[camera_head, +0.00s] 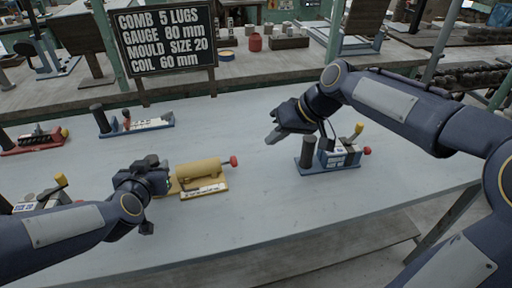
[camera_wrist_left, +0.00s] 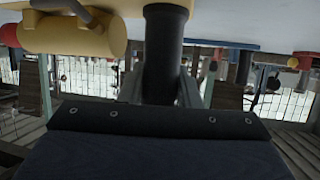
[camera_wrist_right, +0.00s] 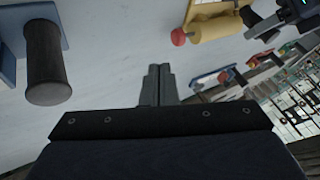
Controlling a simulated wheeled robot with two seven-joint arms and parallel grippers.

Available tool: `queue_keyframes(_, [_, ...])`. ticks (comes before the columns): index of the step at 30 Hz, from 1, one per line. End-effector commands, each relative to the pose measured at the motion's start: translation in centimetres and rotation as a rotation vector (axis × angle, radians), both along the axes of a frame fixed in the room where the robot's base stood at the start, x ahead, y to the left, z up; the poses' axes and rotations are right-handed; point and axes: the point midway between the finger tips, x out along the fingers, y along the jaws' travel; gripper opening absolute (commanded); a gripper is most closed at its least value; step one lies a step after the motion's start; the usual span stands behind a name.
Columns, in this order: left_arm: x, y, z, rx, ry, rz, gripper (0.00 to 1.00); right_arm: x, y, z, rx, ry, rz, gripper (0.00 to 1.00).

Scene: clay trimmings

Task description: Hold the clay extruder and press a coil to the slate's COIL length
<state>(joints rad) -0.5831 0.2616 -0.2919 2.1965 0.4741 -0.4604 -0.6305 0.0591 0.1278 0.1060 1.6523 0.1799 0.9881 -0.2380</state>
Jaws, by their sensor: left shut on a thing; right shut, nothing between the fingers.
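The clay extruder (camera_head: 199,170) is a yellow barrel on a yellow base with a red knob at its right end. It stands on the table left of centre. My left gripper (camera_head: 164,183) is shut on the extruder's black upright handle (camera_wrist_left: 165,50), which the left wrist view shows between the fingers. My right gripper (camera_head: 272,138) is shut and empty above the table, right of the extruder and apart from it. In the right wrist view its closed fingertips (camera_wrist_right: 160,72) show, with the red knob (camera_wrist_right: 179,37) beyond. The slate (camera_head: 166,36) reads COIL 60 mm.
A blue-based device (camera_head: 328,166) with a black post, yellow lever and red knob stands right of my right gripper. A blue-based tool (camera_head: 135,124) and a red-based one (camera_head: 35,142) stand at the back left. The table's front middle is clear.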

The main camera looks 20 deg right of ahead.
Motion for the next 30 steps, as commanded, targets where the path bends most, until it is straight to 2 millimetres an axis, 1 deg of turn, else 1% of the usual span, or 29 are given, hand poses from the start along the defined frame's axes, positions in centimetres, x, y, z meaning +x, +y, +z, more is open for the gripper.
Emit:
queue_keyframes(1, [-0.2, 0.0, -0.6, 0.002, 0.016, -0.002, 0.0, 0.1, -1.4, 0.0, 0.0, 0.001, -0.009, 0.0])
queue_keyframes(3, [-0.2, 0.0, -0.6, 0.002, 0.016, -0.002, 0.0, 0.1, -2.3, 0.0, 0.0, 0.001, -0.004, 0.0])
queue_keyframes(5, [-0.2, 0.0, -0.6, 0.002, 0.016, -0.002, 0.0, 0.2, -2.5, -0.1, 0.001, 0.001, -0.002, 0.0])
queue_keyframes(8, [-0.2, 0.0, -0.6, 0.002, 0.016, -0.002, 0.0, 0.4, -2.1, -0.8, 0.001, 0.003, 0.002, 0.0])
queue_keyframes(11, [-0.2, 0.0, -0.6, 0.002, 0.016, -0.002, 0.0, 0.9, -1.3, -2.0, 0.001, 0.004, 0.003, 0.0])
queue_keyframes(18, [-0.2, 0.0, -0.6, 0.002, 0.015, -0.003, 0.0, 2.8, 1.2, -6.2, 0.0, 0.005, 0.004, 0.0])
queue_keyframes(22, [-0.2, 0.0, -0.6, 0.002, 0.015, -0.002, 0.0, 3.7, 2.5, -8.2, 0.0, 0.003, 0.005, 0.0])
queue_keyframes(24, [-0.2, 0.0, -0.6, 0.002, 0.015, -0.002, 0.0, 3.7, 3.8, -8.0, -0.001, -0.002, 0.006, 0.0])
queue_keyframes(27, [-0.2, 0.0, -0.6, 0.002, 0.016, -0.003, 0.0, 3.6, 5.1, -8.0, 0.0, -0.001, 0.005, 0.0])
queue_keyframes(30, [-0.2, 0.0, -0.6, 0.002, 0.015, -0.002, 0.0, 3.6, 5.9, -8.0, -0.002, -0.001, 0.004, 0.0])
